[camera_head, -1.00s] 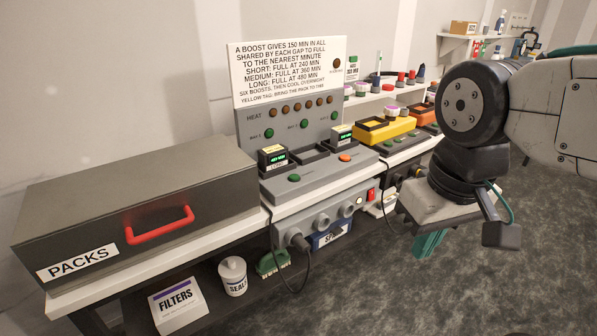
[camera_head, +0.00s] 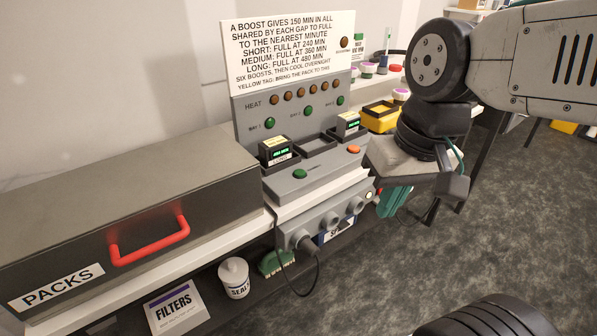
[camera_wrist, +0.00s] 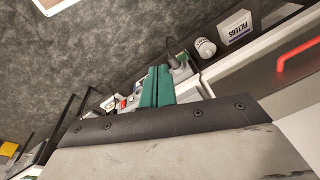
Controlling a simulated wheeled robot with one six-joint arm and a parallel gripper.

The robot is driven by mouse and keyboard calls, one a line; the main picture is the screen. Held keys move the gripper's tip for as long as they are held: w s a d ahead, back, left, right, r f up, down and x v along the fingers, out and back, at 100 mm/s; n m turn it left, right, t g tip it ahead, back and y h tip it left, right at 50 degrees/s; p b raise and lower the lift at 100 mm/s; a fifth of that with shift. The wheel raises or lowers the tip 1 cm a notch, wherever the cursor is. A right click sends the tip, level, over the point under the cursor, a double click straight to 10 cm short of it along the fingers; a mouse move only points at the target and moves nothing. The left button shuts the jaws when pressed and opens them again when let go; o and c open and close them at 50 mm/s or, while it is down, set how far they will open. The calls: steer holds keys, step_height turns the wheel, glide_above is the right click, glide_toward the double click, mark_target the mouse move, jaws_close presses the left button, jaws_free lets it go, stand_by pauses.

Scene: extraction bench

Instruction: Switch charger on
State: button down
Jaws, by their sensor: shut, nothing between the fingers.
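The charger (camera_head: 290,105) is a grey unit on the bench with a row of brown heat lamps and green lamps. A pack with a lit green display sits in its left bay (camera_head: 275,152) and another in its right bay (camera_head: 347,124); the middle bay (camera_head: 315,146) looks empty. A green button (camera_head: 300,174) and an orange button (camera_head: 353,150) are on its front deck. A grey socket strip (camera_head: 322,229) runs along the bench front, with a plug in its left end. My gripper (camera_head: 394,204), with teal fingers (camera_wrist: 158,87), is shut and empty, beyond the strip's right end, hiding what lies behind.
A dark PACKS box (camera_head: 60,215) with a red handle (camera_head: 150,242) stands at the left. A FILTERS box (camera_head: 178,308), a white tub (camera_head: 233,278) and a green brush (camera_head: 276,262) are on the lower shelf. A yellow tray (camera_head: 381,118) is farther along. Floor at right is open.

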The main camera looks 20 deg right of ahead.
steer(key=w+a+m+t+y, duration=0.1)
steer(key=w+a+m+y, duration=0.25)
steer(key=w, duration=0.45)
steer(key=m+t, duration=0.5)
steer(key=m, duration=1.2)
glide_above(303, 173)
step_height(303, 173, down, 6)
steer(key=shift+f, duration=0.15)
steer(key=shift+f, duration=4.25)
steer(key=shift+f, duration=0.1)
steer(key=shift+f, duration=0.35)
